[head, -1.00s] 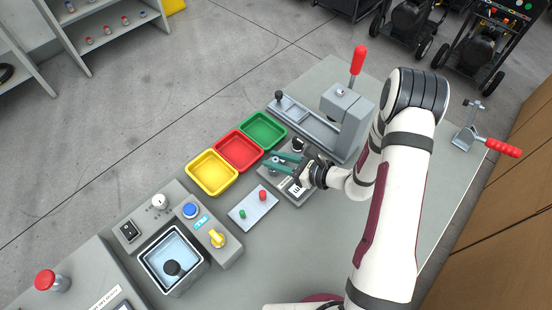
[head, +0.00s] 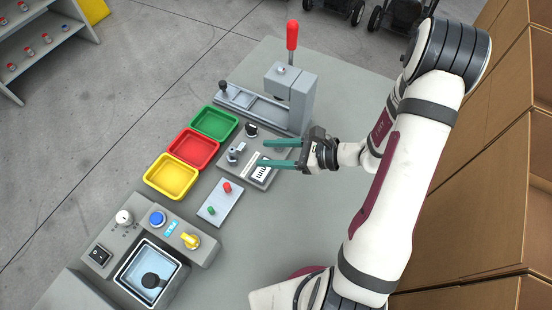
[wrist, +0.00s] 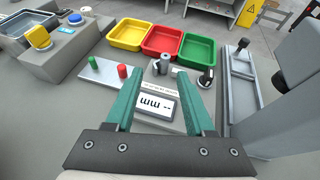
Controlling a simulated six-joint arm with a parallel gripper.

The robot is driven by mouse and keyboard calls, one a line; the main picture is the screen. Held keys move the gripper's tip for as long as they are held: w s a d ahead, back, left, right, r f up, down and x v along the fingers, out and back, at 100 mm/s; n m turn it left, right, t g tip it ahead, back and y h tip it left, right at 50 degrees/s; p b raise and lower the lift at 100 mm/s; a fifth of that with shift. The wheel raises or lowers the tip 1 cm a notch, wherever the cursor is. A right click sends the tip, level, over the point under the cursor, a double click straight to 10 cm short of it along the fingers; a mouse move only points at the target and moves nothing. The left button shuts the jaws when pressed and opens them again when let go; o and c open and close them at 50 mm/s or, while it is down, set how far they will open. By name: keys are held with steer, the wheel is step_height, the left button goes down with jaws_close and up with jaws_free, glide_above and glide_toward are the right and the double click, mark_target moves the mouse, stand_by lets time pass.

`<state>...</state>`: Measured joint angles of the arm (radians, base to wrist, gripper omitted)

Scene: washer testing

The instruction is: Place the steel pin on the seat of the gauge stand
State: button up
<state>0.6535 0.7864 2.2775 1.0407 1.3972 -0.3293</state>
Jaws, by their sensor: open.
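The gauge stand (head: 257,184) is a low grey block with a white "-- mm" display (wrist: 155,105) and a black knob (head: 251,130). At its far-left side in the head view stands a small grey metal cylinder (head: 232,157), which looks like the steel pin; the wrist view also shows a grey cylinder (wrist: 164,63) there. Whether it rests fully on the seat is too small to tell. My gripper (head: 262,154) is open, with green fingers apart and nothing between them. In the wrist view the fingers (wrist: 161,76) reach over the display, their tips short of the cylinder.
Yellow (head: 171,190), red (head: 193,161) and green (head: 214,134) trays line the far table side. A plate with red and green buttons (head: 220,202) lies nearby. A lever press (head: 291,88) stands behind the stand. A control box with a basin (head: 150,275) is front left.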

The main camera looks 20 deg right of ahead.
steer(key=s+a+r+n+g, duration=0.5)
steer(key=s+a+r+n, duration=0.1)
steer(key=r+n, duration=0.15)
steer(key=s+d+r+n+g+h, duration=0.1)
steer(key=s+r+n+h, duration=0.1)
steer(key=s+n+h, duration=0.2)
steer(key=s+d+r+n+g+h, duration=0.1)
steer(key=s+n+h, duration=0.4)
steer(key=s, duration=0.5)
step_height(320, 180, up, 3)
steer(key=shift+s+d+f+n+h, duration=0.15)
steer(key=shift+s+d+n+h, duration=0.25)
steer(key=shift+n, duration=0.65)
steer(key=shift+w, duration=0.1)
